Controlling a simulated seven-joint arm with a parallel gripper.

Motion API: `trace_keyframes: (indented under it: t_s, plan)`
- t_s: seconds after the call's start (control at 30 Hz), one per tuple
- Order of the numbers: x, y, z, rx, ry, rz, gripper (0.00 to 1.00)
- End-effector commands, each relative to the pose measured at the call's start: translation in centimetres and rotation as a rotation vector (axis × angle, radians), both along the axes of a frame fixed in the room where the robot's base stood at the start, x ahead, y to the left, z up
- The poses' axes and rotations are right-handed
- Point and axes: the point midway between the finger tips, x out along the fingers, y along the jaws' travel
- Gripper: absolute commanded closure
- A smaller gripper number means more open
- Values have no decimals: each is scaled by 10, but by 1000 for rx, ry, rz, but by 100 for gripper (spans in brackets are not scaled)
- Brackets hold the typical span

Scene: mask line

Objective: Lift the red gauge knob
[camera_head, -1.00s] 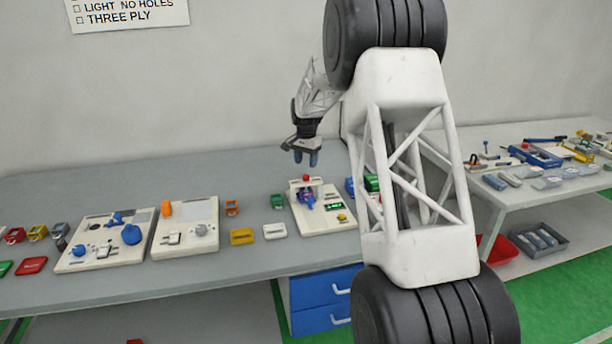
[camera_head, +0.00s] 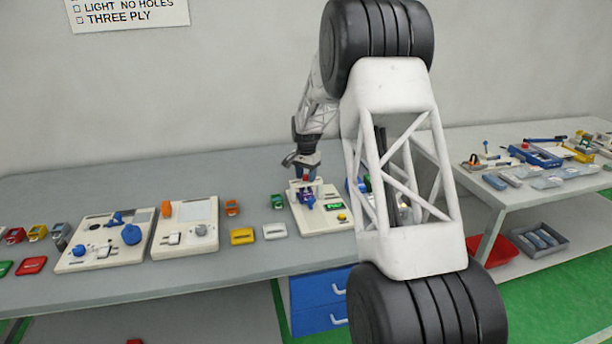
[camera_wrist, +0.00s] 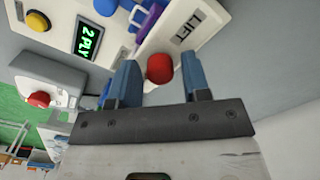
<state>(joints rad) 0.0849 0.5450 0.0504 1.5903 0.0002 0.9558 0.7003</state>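The red gauge knob (camera_wrist: 159,68) is a small rounded red knob on a cream gauge unit (camera_wrist: 222,22) marked "LIFT", with a green "2 PLY" display. In the wrist view the knob shows between the two blue fingers of my gripper (camera_wrist: 160,80). A gap shows on each side of it, wider on the right, so the fingers are open. In the head view my gripper (camera_head: 304,174) is right above the back of the gauge unit (camera_head: 325,222), and the red knob (camera_head: 306,177) shows only as a small spot by the fingers.
A blue and purple part sits on the gauge unit beside the knob. A yellow button (camera_wrist: 37,21) is by the display. Another red knob (camera_wrist: 38,99) is on a grey-white device nearby. Small coloured blocks (camera_head: 242,236) lie between.

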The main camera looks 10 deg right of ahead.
Motion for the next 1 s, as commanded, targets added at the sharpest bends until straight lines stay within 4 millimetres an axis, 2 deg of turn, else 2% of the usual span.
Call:
trace_keyframes:
  t_s: [0.03, 0.27, 0.47, 0.73, 1.0]
  plan:
    - [0, 0, 0, 0, 0, 0, 64]
    - [0, 0, 0, 0, 0, 0, 99]
    - [0, 0, 1, 0, 0, 0, 100]
    - [0, 0, 22, -1, -2, 0, 100]
    - [0, 0, 27, -1, -2, 0, 100]
